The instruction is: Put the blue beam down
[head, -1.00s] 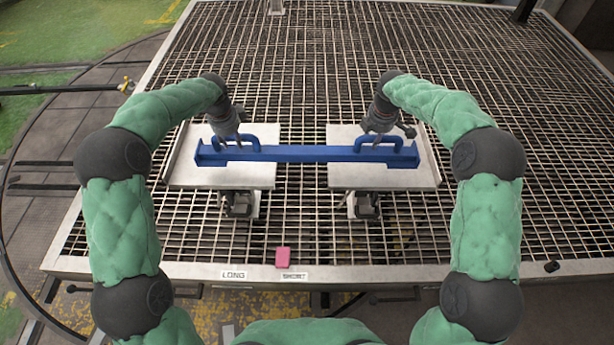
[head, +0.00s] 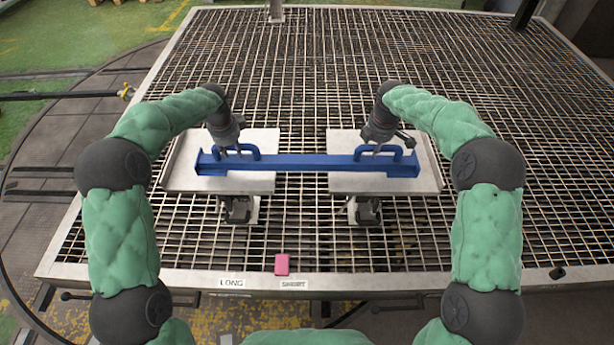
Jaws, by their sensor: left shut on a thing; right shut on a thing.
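The long blue beam (head: 306,162) lies level across the two pale plates, with one end over the left plate (head: 190,183) and the other over the right plate (head: 345,183). It has a loop handle near each end. My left gripper (head: 232,150) is shut on the left handle, and my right gripper (head: 376,150) is shut on the right handle. I cannot tell whether the beam's underside touches the plates or hangs slightly above them. The fingertips are small and partly merge with the handles.
A grated metal table (head: 300,80) fills the middle. Dark clamp-like fixtures (head: 238,210) sit in front of the plates. A pink block (head: 282,264) lies at the front edge near the labels LONG (head: 231,282) and SHORT (head: 294,284). The grating behind the beam is clear.

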